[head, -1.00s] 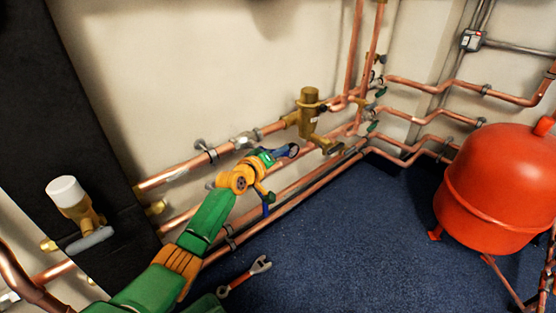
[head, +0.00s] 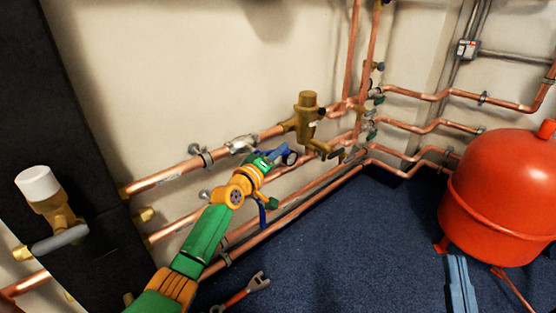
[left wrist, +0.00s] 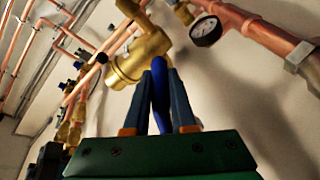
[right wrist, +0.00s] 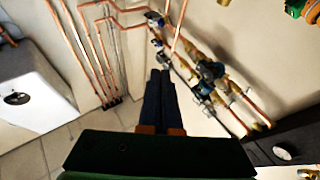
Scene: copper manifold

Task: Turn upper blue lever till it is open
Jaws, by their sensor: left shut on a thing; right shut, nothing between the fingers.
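My left gripper (head: 278,156) is at the pipes on the wall, beside a small round gauge (head: 290,159). In the left wrist view its two dark fingers (left wrist: 160,98) are shut on a blue lever (left wrist: 160,85), which stands upright between them. A brass valve body (left wrist: 140,58) is just behind the lever, and the gauge also shows there (left wrist: 206,30). Another blue handle (head: 262,216) hangs below my left wrist. My right gripper (head: 457,262) is low at the right over the floor. In the right wrist view its fingers (right wrist: 159,80) are together and empty.
Several copper pipes (head: 160,182) run along the wall. A taller brass fitting (head: 306,110) stands right of my left gripper. A red tank (head: 500,185) is at the right. A wrench (head: 245,290) lies on the blue floor (head: 350,240), which is otherwise mostly clear.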

